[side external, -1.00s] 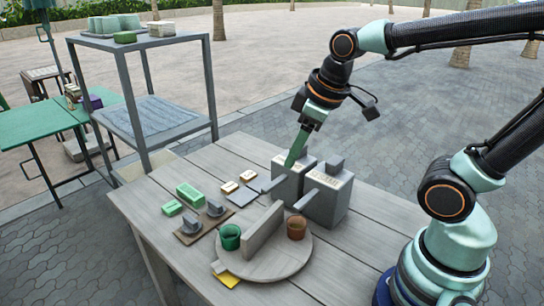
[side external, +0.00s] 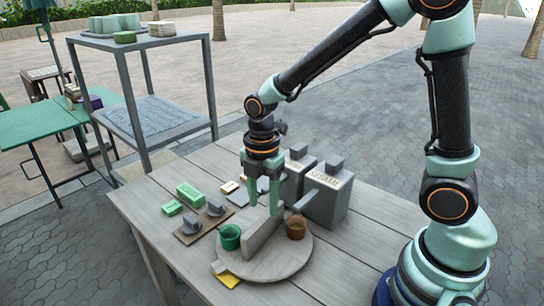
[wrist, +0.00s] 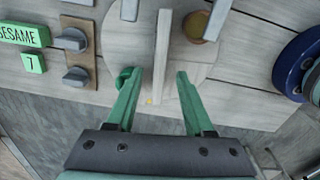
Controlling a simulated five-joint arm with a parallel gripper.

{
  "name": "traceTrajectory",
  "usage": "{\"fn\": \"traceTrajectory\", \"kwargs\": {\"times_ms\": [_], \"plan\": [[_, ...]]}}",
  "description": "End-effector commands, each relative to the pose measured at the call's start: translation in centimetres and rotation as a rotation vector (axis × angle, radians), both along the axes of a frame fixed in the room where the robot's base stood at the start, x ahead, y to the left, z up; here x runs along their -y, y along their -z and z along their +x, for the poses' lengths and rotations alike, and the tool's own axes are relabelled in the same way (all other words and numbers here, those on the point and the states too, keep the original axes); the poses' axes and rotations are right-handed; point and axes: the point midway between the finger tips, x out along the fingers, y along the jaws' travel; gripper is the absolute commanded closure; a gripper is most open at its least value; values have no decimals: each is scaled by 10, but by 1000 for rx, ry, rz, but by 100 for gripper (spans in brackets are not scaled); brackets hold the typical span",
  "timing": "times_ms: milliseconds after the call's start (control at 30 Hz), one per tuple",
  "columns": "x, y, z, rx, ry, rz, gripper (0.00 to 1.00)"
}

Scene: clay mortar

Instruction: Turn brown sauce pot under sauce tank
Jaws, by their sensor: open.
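The brown sauce pot (side external: 296,229) stands on the right side of a round wooden turntable (side external: 270,266); it also shows in the wrist view (wrist: 197,26). A green pot (side external: 230,238) stands on the left side. An upright divider board (side external: 258,240) stands between the pots. My gripper (side external: 262,208) is open and points down at the divider. In the wrist view its fingers (wrist: 157,73) lie on either side of the divider, with nothing held; I cannot tell contact. Two grey sauce tanks, a nearer one (side external: 326,203) and a farther one (side external: 291,184), stand behind the turntable.
Left of the turntable are a knob panel (side external: 201,223), a green SESAME block (side external: 190,194) and a smaller green block (side external: 172,208). A yellow tag (side external: 228,280) pokes out under the turntable's front-left edge. The table's front right is clear.

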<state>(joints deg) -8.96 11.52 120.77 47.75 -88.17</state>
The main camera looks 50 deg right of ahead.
Motion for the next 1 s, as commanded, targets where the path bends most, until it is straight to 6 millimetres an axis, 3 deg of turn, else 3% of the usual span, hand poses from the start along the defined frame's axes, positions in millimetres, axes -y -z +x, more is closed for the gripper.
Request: {"fn": "traceTrajectory", "kwargs": {"times_ms": [200,400,633,933,967,1000], "plan": [[0,45,-2,-8,2,-1,48],[0,73,-1,-4,2,0,48],[0,88,-1,-1,3,0,48],[0,89,0,1,3,0,48],[0,89,0,1,3,0,55],[0,89,0,1,3,0,70]]}}
